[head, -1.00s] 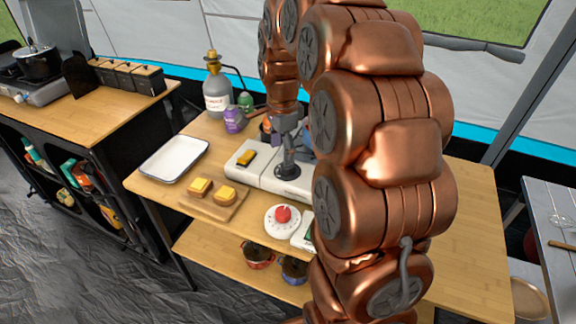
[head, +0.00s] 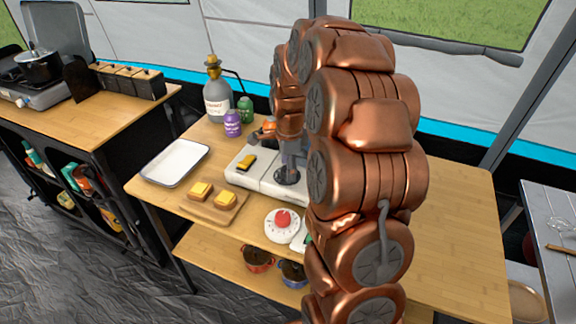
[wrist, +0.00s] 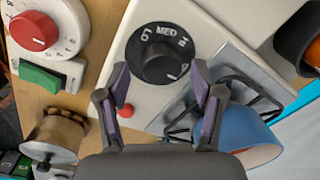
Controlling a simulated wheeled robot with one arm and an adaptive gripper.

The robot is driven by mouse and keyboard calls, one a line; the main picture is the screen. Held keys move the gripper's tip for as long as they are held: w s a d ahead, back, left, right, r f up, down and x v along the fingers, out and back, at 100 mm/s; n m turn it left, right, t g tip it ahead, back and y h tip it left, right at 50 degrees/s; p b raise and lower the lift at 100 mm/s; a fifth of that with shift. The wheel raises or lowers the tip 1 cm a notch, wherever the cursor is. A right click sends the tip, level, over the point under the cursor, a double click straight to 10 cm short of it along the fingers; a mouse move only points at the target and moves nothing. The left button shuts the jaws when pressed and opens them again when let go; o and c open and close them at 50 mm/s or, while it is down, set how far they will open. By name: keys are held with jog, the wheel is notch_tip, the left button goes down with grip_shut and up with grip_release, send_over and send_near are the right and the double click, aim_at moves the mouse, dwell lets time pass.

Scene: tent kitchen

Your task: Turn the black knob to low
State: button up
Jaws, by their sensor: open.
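The black knob (wrist: 160,65) sits on a black dial on a white panel in the wrist view, with MED lettered at the top of the dial. The other lettering is hard to read, and I cannot tell which setting the knob points at. The black knob's base (head: 287,176) also shows in the head view. My gripper (wrist: 161,82) is open, with one finger on each side of the knob's lower part and a gap on both sides. In the head view my gripper (head: 291,160) is just above the knob, partly hidden by my arm.
A small red button (wrist: 126,110) is below the dial. A blue pan (wrist: 235,130) and dark rack are at the right. The right tabletop (head: 455,225) is clear.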

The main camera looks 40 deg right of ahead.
jog(key=shift+f, duration=0.25)
jog(key=shift+c, duration=0.3)
jog(key=c, duration=1)
jog(key=shift+a, duration=0.15)
jog(key=shift+c, duration=0.4)
